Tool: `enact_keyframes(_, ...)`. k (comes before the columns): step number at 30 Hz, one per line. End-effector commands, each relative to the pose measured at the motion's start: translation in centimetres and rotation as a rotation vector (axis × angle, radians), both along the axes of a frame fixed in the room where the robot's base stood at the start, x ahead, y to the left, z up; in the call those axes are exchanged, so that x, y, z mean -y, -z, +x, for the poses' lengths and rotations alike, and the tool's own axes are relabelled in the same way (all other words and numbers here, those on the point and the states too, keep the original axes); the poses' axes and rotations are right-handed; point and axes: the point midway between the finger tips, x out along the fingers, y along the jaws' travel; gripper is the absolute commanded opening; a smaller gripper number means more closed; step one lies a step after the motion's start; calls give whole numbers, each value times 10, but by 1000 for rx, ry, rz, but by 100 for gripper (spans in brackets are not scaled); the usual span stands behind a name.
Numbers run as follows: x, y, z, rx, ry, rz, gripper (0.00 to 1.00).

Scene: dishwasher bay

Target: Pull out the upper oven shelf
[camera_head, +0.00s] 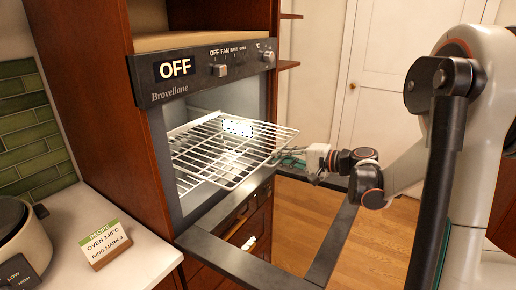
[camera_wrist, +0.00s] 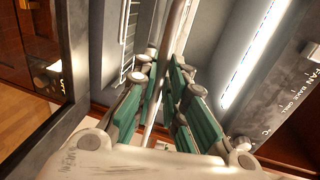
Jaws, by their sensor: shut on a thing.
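The upper oven shelf (camera_head: 205,148) is a white wire rack, standing partly out of the open oven (camera_head: 185,112) and over the lowered door in the head view. My gripper (camera_head: 287,156) is at the shelf's right front corner. In the wrist view its green-padded fingers (camera_wrist: 162,88) are closed around a rod of the shelf (camera_wrist: 176,28), which runs between them. The exact contact is small and partly hidden by the fingers in the head view. The back of the shelf is inside the oven cavity.
The oven door (camera_head: 335,240) hangs open, its dark frame reaching out below the shelf. The control panel (camera_head: 200,70) reads OFF. A recipe card (camera_head: 105,243) and a round cooker (camera_head: 18,235) stand on the white counter (camera_head: 75,215) at left. Wooden floor shows beyond the door.

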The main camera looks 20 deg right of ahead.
Motion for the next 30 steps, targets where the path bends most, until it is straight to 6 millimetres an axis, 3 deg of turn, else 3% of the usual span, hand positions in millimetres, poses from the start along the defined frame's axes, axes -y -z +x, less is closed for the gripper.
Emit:
enact_keyframes(1,9,4,-14,-7,0,-9,0)
enact_keyframes(6,31,5,-45,-6,-2,-9,0)
enact_keyframes(12,46,5,-67,-7,-5,-8,0)
enact_keyframes(28,51,5,-75,-7,-9,-8,0)
enact_keyframes(29,51,5,-75,-7,-9,-8,16)
enact_keyframes(30,51,5,-75,-8,-9,-8,25)
